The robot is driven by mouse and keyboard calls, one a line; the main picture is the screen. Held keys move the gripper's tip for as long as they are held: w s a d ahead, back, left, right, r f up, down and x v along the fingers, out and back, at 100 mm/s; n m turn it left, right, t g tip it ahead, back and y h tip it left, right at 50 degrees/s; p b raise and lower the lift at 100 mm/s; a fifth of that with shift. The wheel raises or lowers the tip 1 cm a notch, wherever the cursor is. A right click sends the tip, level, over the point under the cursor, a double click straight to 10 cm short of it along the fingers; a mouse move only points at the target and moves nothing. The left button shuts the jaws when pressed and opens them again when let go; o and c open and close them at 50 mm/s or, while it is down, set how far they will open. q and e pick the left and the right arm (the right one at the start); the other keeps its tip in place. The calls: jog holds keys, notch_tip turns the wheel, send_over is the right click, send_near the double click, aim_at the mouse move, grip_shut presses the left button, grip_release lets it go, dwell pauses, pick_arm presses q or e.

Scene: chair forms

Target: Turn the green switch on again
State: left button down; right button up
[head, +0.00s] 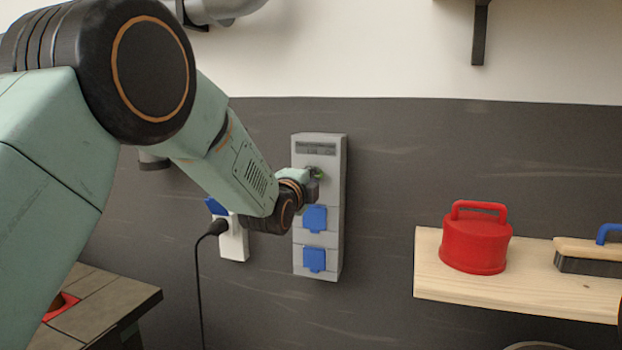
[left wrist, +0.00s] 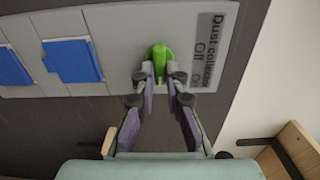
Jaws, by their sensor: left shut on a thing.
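The green switch (left wrist: 158,60) is a small lever on a grey wall panel (head: 335,240). In the left wrist view it stands by a label plate (left wrist: 207,52) reading "Dust collector" with "Off" and "On" marks. In the head view only a bit of the switch (head: 318,174) shows past my left gripper (head: 314,181). In the left wrist view the two fingers (left wrist: 161,76) are shut on the green lever, one on each side. My right gripper is not in view.
Blue socket covers (head: 315,218) sit on the panel below the switch. A white socket (head: 234,243) with a black plug and cable is left of it. A wooden shelf (head: 500,288) at the right holds a red lidded container (head: 476,240) and a brush (head: 590,256).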

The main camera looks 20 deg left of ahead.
pick_arm(q)
jog(key=shift+r, duration=0.45)
jog(key=c, duration=1.7)
grip_release()
jog(key=shift+w, duration=0.1)
jog(key=o, duration=0.3)
jog(key=shift+w+a+f, duration=0.1)
jog(key=shift+w+f, duration=0.05)
jog(key=shift+f, duration=0.2)
jog(key=shift+s, duration=0.25)
jog(key=s, duration=1.2)
jog(key=shift+a, duration=0.15)
jog(key=shift+w, duration=0.2)
